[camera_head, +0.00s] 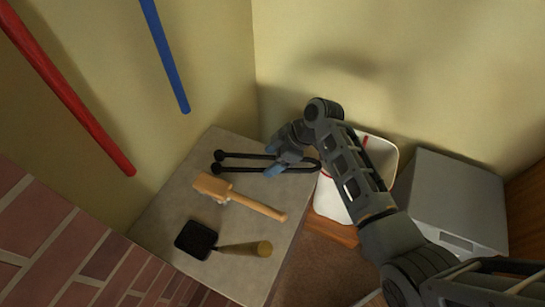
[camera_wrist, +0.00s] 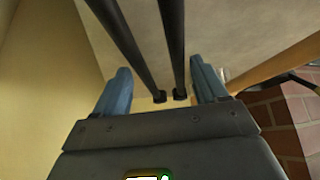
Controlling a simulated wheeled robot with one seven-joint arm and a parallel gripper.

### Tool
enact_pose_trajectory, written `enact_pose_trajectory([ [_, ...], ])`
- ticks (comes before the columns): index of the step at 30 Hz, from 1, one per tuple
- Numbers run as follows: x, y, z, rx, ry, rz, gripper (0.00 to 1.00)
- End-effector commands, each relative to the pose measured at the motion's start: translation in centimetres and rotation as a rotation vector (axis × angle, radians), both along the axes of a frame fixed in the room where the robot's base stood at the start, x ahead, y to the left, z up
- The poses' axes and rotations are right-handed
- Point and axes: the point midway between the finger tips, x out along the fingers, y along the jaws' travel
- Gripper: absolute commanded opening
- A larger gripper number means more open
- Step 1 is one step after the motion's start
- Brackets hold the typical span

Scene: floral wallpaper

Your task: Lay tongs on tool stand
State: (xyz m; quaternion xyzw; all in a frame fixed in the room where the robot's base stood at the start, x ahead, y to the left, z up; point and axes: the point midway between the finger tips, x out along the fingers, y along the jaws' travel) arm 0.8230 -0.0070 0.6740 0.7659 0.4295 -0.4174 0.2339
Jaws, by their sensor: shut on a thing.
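The tongs (camera_head: 245,155) are black, with two long arms and round tips pointing left in the head view. They lie over the back part of the pale tool stand (camera_head: 165,222); I cannot tell whether they touch its top. My gripper (camera_head: 277,168) has blue fingers and is shut on the tongs near their bent right end. In the wrist view the tongs' two arms (camera_wrist: 176,45) run between the fingers of my gripper (camera_wrist: 165,90), with the dark tips beyond. My arm hides part of the bent end.
On the stand, a wooden mallet (camera_head: 250,204) and a black-headed tool with a wooden handle (camera_head: 238,249) lie in front of the tongs. A white bin (camera_head: 381,153) and a grey box (camera_head: 455,195) are to the right. A brick wall (camera_head: 50,240) borders the left front.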

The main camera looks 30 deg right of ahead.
Motion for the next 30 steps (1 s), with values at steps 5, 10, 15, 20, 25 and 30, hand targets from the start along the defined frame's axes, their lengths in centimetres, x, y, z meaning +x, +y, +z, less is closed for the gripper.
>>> enact_pose_trajectory([
  [5,0.1,0.0,-0.1,0.0,-0.002,0.0,0.18],
  [10,0.1,0.0,-0.4,0.0,-0.002,0.0,0.18],
  [15,0.1,0.0,-0.7,0.0,-0.002,0.0,0.18],
  [20,0.1,0.0,-1.0,0.0,-0.001,-0.001,0.18],
  [25,0.1,0.0,-1.0,0.0,-0.002,0.0,0.84],
  [30,0.0,0.0,-1.0,0.0,-0.001,-0.001,1.0],
])
